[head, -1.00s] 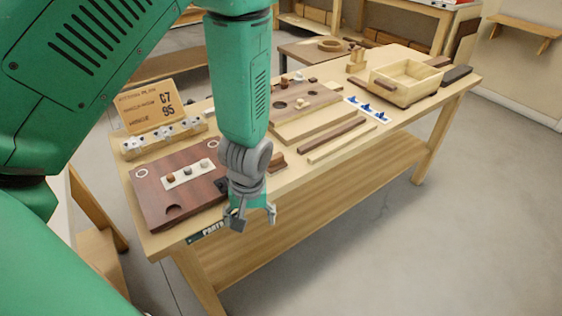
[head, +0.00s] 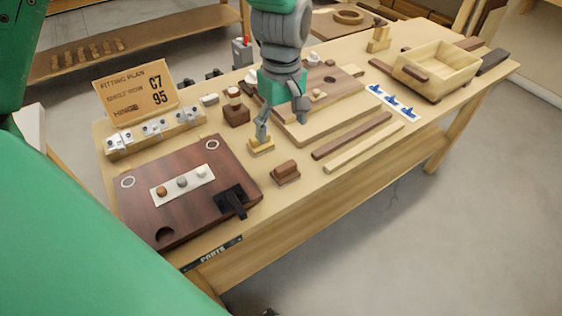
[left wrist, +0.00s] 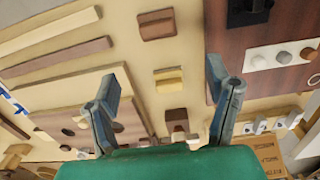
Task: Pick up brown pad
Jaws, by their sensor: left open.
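A brown block-shaped pad (head: 285,171) sits on the bench near its front edge, right of the dark wooden board. It also shows at the top of the left wrist view (left wrist: 157,24). My left gripper (head: 282,118) is open and empty, behind the brown pad and close above the yellowish one. In the left wrist view its fingers (left wrist: 162,80) are spread on both sides of the yellowish pad (left wrist: 168,79). My right gripper is not in view.
The dark board (head: 215,155) carries a white strip (head: 183,184) with small brown, grey and white knobs. Dark and pale bars (head: 352,136) lie to the right. A raised wooden board (head: 325,110) is close beside the gripper. A sign (head: 138,93) stands at the back left.

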